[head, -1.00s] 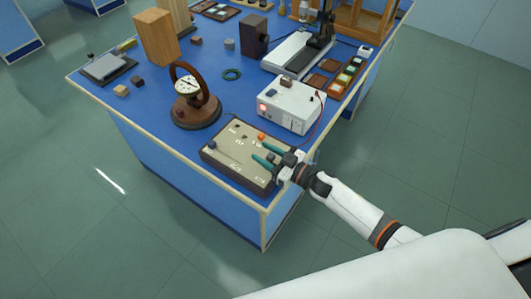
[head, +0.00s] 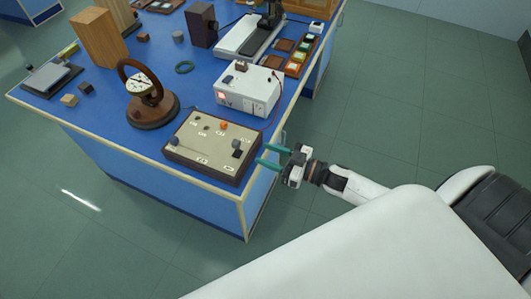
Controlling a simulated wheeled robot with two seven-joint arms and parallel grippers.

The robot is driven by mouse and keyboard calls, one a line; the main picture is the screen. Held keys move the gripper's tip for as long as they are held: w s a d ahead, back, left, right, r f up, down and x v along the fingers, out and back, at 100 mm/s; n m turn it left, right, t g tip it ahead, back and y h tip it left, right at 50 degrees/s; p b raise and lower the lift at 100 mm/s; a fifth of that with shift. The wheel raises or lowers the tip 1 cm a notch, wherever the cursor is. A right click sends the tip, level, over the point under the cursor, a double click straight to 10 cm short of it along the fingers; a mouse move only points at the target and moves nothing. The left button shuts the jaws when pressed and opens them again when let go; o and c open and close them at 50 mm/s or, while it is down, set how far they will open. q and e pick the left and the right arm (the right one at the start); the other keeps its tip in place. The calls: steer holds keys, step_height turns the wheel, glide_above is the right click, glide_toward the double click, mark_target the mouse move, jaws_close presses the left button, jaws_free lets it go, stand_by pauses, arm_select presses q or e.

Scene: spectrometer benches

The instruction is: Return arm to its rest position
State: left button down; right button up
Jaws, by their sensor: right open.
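My right gripper (head: 268,155) has green fingers that are spread apart with nothing between them. It is at the right edge of the blue bench (head: 100,143), beside the beige control panel (head: 205,168). The fingertips point left toward the panel's right side. In this view they lie close to the panel's edge, and I cannot tell the exact gap. The panel carries knobs and an orange button (head: 223,126). My right arm reaches in from the lower right. My left gripper is not in view.
A white power box with a red display (head: 247,92) stands behind the panel, with a red cable on its right. A round dial instrument on a wooden base (head: 152,110) stands left of the panel. The floor right of the bench (head: 410,110) is clear.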

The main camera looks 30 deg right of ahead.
stand_by(0.3)
steer(key=s+d+f+m+g+h, duration=0.1)
steer(key=s+d+f+m+h, duration=0.15)
steer(key=f, duration=0.55)
steer(key=s+d+f+m+g+h, duration=0.1)
steer(key=s+d+f+h, duration=0.15)
steer(key=f, duration=0.55)
steer(key=s+d+f+m+g+h, duration=0.1)
steer(key=s+d+f+h, duration=0.2)
steer(key=f, duration=0.6)
steer(key=s+a+f+g+h, duration=0.1)
steer(key=s+a+f+g, duration=0.1)
steer(key=s+f, duration=0.3)
steer(key=s+a+f+g+h, duration=0.1)
steer(key=s+a+f+g, duration=0.2)
steer(key=s, duration=1.1)
steer(key=s+a+f+g+h, duration=0.1)
steer(key=s+a+f+g, duration=0.1)
steer(key=s+f+g, duration=0.3)
steer(key=s+f, duration=0.4)
steer(key=shift+s+a+m, duration=0.35)
